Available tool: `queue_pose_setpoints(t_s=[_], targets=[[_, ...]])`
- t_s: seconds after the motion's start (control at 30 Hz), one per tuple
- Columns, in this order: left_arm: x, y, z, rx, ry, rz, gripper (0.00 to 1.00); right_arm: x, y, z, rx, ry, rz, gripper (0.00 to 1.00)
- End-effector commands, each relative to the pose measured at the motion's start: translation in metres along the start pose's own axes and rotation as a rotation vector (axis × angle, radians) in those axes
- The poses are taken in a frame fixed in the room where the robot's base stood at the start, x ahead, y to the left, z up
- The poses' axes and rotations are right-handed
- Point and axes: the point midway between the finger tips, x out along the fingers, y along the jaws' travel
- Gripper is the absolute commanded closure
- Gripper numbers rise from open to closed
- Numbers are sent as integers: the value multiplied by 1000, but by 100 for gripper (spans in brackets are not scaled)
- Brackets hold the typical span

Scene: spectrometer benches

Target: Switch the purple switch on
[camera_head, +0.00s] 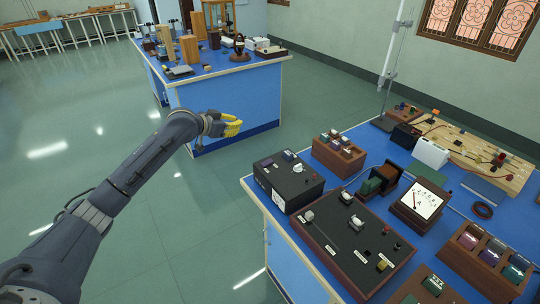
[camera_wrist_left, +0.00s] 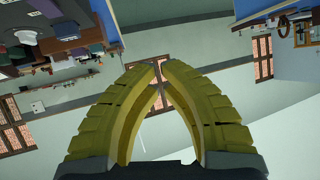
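A black box (camera_head: 287,181) sits at the near-left corner of the right-hand blue bench. A small purple piece (camera_head: 288,155), seemingly the purple switch, is on its top near the back edge; it is too small to tell its position. A white knob (camera_head: 298,168) is beside it. My left gripper (camera_head: 238,126), with yellow fingers, hangs over the floor to the left of the box, apart from it. In the left wrist view its fingers (camera_wrist_left: 159,66) meet at the tips with nothing between them. My right gripper is not in view.
A wooden-edged black panel (camera_head: 345,240) lies in front of the box, and a wooden block rack (camera_head: 338,157) stands behind it. A meter (camera_head: 418,203) is further right. A second blue bench (camera_head: 225,98) is at the back. The floor between the benches is clear.

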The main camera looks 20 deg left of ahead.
Motion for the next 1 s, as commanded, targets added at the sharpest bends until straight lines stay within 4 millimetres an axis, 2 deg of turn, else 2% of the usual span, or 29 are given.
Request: queue_pose_setpoints(t_s=[0.03,0.1,0.2,0.33,0.4,0.6,1.0], targets=[[-10,15,-10,13,-7,42,100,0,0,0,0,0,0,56],[-21,40,-15,22,-28,105,100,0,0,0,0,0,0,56],[-33,72,-12,28,-65,188,100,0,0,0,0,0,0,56],[-44,101,-8,32,-106,265,100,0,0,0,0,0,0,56],[-47,107,-5,29,-127,285,100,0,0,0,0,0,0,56],[-48,108,3,28,-163,291,100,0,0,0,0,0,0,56],[-46,107,4,23,-164,288,100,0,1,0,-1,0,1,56]])
